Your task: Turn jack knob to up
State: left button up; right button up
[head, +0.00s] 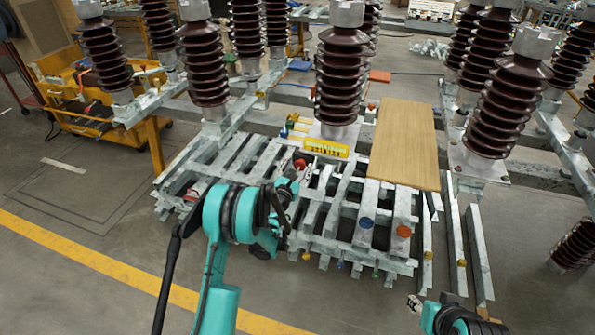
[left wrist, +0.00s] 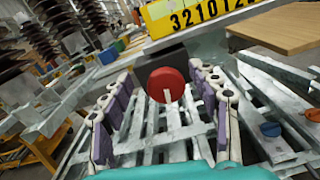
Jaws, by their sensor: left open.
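A round red knob (left wrist: 166,82) on a dark block shows in the left wrist view, below the yellow number plate (left wrist: 195,16). A pale mark sits at the knob's lower edge, pointing down. I take this as the jack knob; no label names it. My left gripper (left wrist: 160,100) is open, its two padded fingers on either side of the knob in the picture; I see no contact. In the head view my left gripper (head: 291,184) is just in front of the red knob (head: 300,162), which is partly hidden. My right gripper (head: 416,303) is only partly visible at the bottom edge.
Blue (head: 366,223) and orange (head: 404,231) knobs sit on the metal frame's right front. A wooden board (head: 403,145) lies to the right. Tall brown insulators (head: 343,80) stand behind. A yellow cart (head: 85,100) is at the left. The floor in front is open.

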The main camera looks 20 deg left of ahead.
pick_arm(q)
notch_tip(320, 180, up, 8)
dwell(0.5)
